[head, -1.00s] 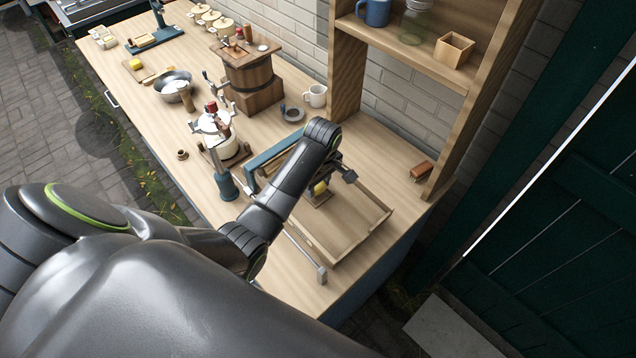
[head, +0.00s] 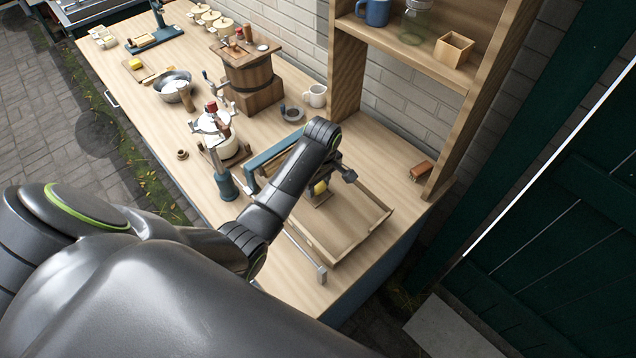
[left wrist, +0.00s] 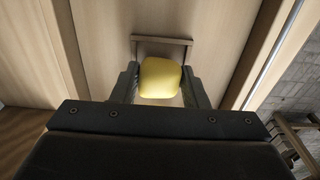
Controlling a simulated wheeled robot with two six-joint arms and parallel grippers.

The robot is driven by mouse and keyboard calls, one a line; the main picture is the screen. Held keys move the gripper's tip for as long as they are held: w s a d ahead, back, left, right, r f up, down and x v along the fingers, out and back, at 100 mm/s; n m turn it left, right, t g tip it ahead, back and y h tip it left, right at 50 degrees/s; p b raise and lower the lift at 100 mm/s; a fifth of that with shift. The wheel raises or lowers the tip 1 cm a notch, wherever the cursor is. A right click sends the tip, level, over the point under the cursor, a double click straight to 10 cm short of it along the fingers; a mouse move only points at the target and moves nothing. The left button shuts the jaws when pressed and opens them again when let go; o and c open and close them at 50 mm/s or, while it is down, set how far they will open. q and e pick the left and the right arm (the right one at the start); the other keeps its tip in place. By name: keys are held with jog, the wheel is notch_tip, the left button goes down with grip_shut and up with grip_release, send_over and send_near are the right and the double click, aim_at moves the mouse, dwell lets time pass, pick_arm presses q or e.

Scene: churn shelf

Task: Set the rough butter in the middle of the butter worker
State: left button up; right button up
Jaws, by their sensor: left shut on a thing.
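The rough butter (head: 320,188) is a small yellow block. In the left wrist view the butter (left wrist: 160,78) sits between the two dark fingers of my left gripper (left wrist: 160,92), which is shut on it. In the head view my left gripper (head: 324,192) is over the butter worker (head: 357,226), a shallow wooden tray with low side walls. The butter is over the tray's floor, toward its back end. I cannot tell whether it touches the floor. My left arm hides part of the tray. My right gripper is not in view.
A blue metal frame (head: 264,157) stands at the tray's back end. A separator-like device (head: 217,150), a wooden churn (head: 250,75) and a white mug (head: 316,96) stand farther back. A shelf post (head: 347,70) rises on the right, with a brown block (head: 421,171) nearby.

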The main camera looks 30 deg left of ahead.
pick_arm(q)
jog(key=shift+f, duration=0.7)
jog(key=shift+r, duration=0.1)
dwell(0.4)
jog(key=o, duration=1)
jog(key=shift+c, duration=0.4)
jog(key=c, duration=0.3)
jog(key=shift+r, duration=0.1)
